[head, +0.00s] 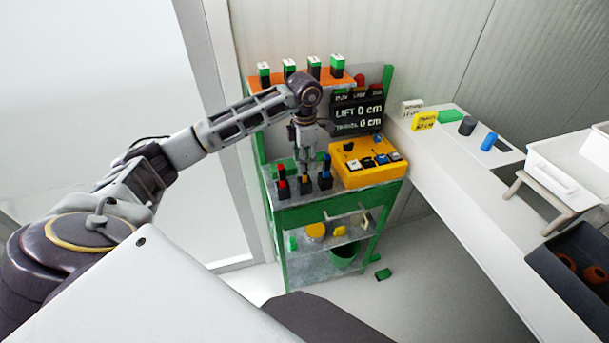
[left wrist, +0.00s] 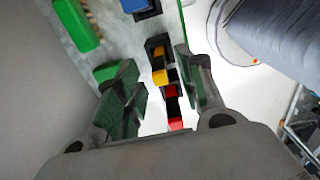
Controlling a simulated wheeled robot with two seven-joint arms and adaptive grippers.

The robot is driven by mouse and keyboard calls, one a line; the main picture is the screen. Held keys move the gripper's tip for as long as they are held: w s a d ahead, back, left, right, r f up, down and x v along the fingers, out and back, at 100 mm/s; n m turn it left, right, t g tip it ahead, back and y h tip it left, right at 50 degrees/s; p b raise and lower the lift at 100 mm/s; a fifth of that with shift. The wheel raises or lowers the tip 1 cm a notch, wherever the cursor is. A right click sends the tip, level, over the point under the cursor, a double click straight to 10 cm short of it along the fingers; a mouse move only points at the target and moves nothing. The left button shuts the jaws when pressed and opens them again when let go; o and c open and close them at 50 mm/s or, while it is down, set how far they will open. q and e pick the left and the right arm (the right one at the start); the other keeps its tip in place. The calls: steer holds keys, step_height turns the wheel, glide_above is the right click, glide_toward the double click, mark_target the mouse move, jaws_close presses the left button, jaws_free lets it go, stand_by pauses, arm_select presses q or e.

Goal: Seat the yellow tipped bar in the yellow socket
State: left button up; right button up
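In the left wrist view a dark bar with a yellow tip (left wrist: 160,78) stands at the dark yellow-marked socket (left wrist: 157,52). It appears upright in the socket; how deep it sits I cannot tell. My left gripper (left wrist: 160,82) is open, its two dark green-padded fingers on either side of the bar with gaps showing. In the head view the left gripper (head: 304,168) points down over the yellow socket (head: 305,184) and hides the bar. A red-tipped bar (head: 283,172) stands in the socket to the left, a blue-tipped bar (head: 327,160) in the one to the right. My right gripper is out of view.
The sockets are on the green-framed stand's grey top (head: 345,187). A yellow button box (head: 368,163) stands close on the right and a dark display (head: 358,112) behind it. A white counter (head: 450,165) runs along the right.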

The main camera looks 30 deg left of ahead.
arm_select(q)
steer(key=shift+f, duration=0.85)
jaws_close()
